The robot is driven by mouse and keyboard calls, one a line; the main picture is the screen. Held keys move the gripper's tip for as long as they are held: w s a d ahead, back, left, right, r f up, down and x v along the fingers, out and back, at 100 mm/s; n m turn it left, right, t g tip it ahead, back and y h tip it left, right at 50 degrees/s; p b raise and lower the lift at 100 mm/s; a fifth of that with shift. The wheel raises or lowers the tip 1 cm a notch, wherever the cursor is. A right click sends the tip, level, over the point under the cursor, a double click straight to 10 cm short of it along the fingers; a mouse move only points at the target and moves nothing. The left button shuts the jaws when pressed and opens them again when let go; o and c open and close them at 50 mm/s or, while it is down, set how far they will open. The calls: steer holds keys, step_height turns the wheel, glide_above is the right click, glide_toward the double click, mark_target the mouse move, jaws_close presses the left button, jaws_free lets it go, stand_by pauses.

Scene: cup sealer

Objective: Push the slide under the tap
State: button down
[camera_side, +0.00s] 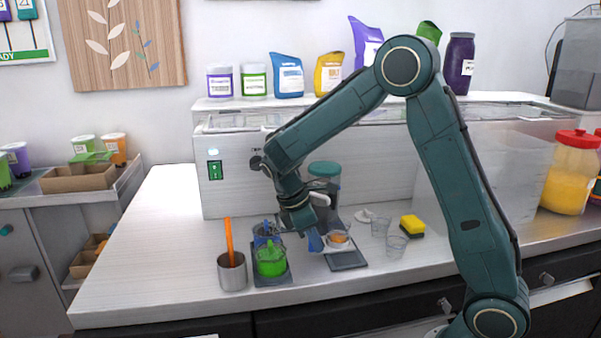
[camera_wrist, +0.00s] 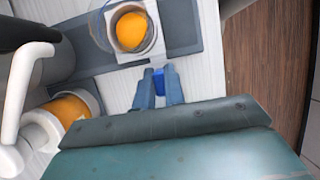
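In the side view a small cup with orange contents (camera_side: 338,238) sits on the light slide on a dark base (camera_side: 348,260). In the wrist view the cup with orange contents (camera_wrist: 131,29) sits in the square white slide (camera_wrist: 151,50), on a dark track (camera_wrist: 185,42). My gripper (camera_wrist: 159,80) points at the near side of the slide, just short of it in that view. A bright blue piece shows between its fingers; I cannot tell whether they grip it. In the side view my gripper (camera_side: 314,240) is just left of the cup.
A white curved handle (camera_wrist: 20,85) and an orange-filled container (camera_wrist: 72,108) are at left in the wrist view. A metal cup with an orange stick (camera_side: 232,271) and a green-filled cup (camera_side: 270,260) stand left of my gripper. Clear cups and a yellow sponge (camera_side: 412,226) stand right.

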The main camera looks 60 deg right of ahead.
steer(key=shift+w+d, duration=1.7)
steer(key=shift+r, duration=0.1)
steer(key=c, duration=1.5)
jaws_free()
steer(key=shift+o, duration=0.2)
steer(key=v, duration=1.1)
steer(key=shift+r, duration=0.25)
steer(key=shift+w+a+r, duration=0.1)
steer(key=shift+r, duration=0.1)
